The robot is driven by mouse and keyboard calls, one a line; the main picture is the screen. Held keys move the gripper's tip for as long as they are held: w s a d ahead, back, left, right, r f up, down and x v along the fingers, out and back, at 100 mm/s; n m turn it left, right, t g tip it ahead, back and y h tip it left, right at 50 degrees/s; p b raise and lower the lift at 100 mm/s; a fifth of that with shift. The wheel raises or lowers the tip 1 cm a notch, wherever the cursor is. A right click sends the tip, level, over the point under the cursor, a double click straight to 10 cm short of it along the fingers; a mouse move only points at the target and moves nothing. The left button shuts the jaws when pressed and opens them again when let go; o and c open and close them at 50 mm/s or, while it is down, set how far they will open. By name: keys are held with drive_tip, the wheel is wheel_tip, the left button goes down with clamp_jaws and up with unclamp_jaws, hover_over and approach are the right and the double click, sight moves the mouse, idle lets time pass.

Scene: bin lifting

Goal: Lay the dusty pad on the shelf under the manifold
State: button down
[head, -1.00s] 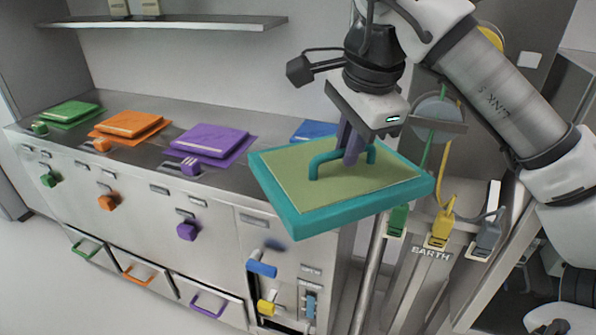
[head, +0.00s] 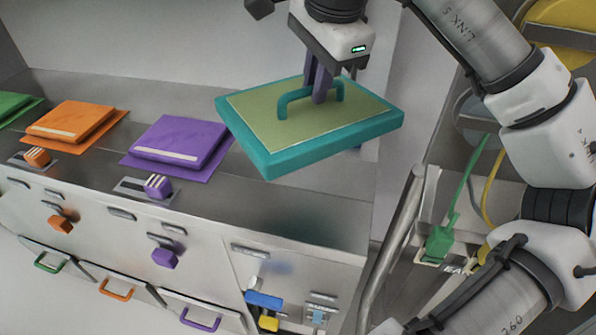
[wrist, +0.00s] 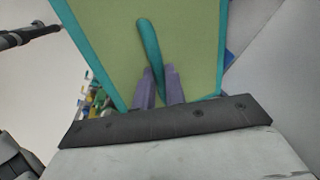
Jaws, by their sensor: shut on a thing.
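The dusty pad (head: 355,117) is a flat teal slab with a dull olive top and a teal loop handle (head: 288,97). My gripper (head: 321,97) has its purple fingers shut on the handle and holds the pad in the air, slightly tilted, in front of the right end of the steel counter. In the wrist view the pad (wrist: 195,30) fills the upper middle, with the handle between the fingertips (wrist: 158,75). I cannot make out the shelf or the manifold in the current views.
The steel counter (head: 290,215) carries a purple pad (head: 182,138), an orange pad (head: 70,120) and a green pad (head: 12,105). Coloured knobs and drawer handles stick out of its front. A green plug (head: 438,243) and cables are at the right, beside an upright metal rail (head: 392,240).

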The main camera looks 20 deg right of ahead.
drive_tip(key=shift+w+f, duration=0.15)
drive_tip(key=shift+f, duration=0.15)
wheel_tip(320, 180, down, 19)
drive_tip(key=shift+f+p, duration=0.1)
drive_tip(key=shift+p, duration=1.15)
drive_tip(key=c, duration=1.5)
unclamp_jaws()
drive_tip(key=shift+o, duration=0.2)
